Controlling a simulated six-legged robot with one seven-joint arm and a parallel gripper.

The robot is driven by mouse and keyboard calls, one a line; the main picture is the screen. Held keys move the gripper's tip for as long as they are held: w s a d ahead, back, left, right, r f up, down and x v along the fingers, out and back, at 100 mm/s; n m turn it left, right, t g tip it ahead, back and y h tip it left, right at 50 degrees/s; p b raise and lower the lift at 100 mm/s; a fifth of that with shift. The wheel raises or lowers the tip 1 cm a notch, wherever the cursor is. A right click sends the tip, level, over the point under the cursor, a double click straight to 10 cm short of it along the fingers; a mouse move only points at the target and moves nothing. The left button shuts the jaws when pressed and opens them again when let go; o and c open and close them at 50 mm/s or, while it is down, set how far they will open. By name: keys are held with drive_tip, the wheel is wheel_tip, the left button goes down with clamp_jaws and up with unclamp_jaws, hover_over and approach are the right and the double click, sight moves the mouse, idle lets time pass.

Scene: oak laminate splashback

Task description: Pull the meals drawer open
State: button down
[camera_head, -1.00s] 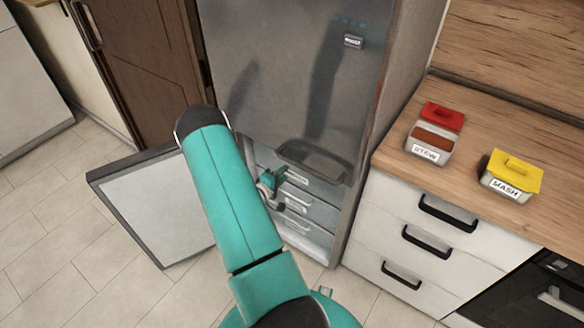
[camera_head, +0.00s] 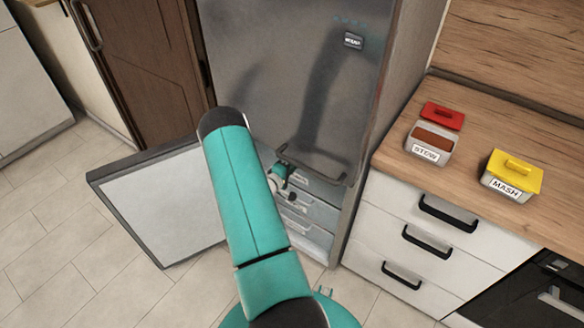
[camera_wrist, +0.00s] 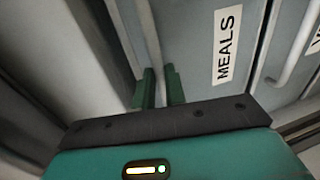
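The meals drawer (camera_wrist: 198,75) is a pale grey front marked by a white MEALS label (camera_wrist: 226,45) in the wrist view. Its light bar handle (camera_wrist: 149,28) runs down toward my gripper (camera_wrist: 160,78). The two dark green fingers stand a narrow gap apart at the handle's lower end, one on each side of its line. I cannot tell whether they press on it. In the head view my gripper (camera_head: 281,175) is small, at the upper drawers inside the open lower part of the fridge. The drawer looks shut, though my arm partly hides the drawer stack.
The open lower fridge door (camera_head: 165,205) stands out at left. Lower drawers (camera_head: 295,222) lie below my gripper. A counter at right holds a STEW container (camera_head: 428,150) with a red lid (camera_head: 442,115) and a yellow-lidded MASH container (camera_head: 510,180). The floor at left is clear.

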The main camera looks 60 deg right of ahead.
drive_tip(key=f+v, duration=0.2)
drive_tip(key=v, duration=0.9)
drive_tip(key=a+f+v, duration=0.1)
drive_tip(key=f+v, duration=0.2)
drive_tip(key=v, duration=0.9)
drive_tip(key=shift+w+a+r, duration=0.1)
drive_tip(key=shift+w+a, duration=0.05)
drive_tip(key=c, duration=1.5)
unclamp_jaws()
drive_tip(key=shift+o, duration=0.2)
drive_tip(key=v, duration=1.3)
drive_tip(key=shift+a, duration=0.35)
drive_tip(key=shift+w+r, duration=0.1)
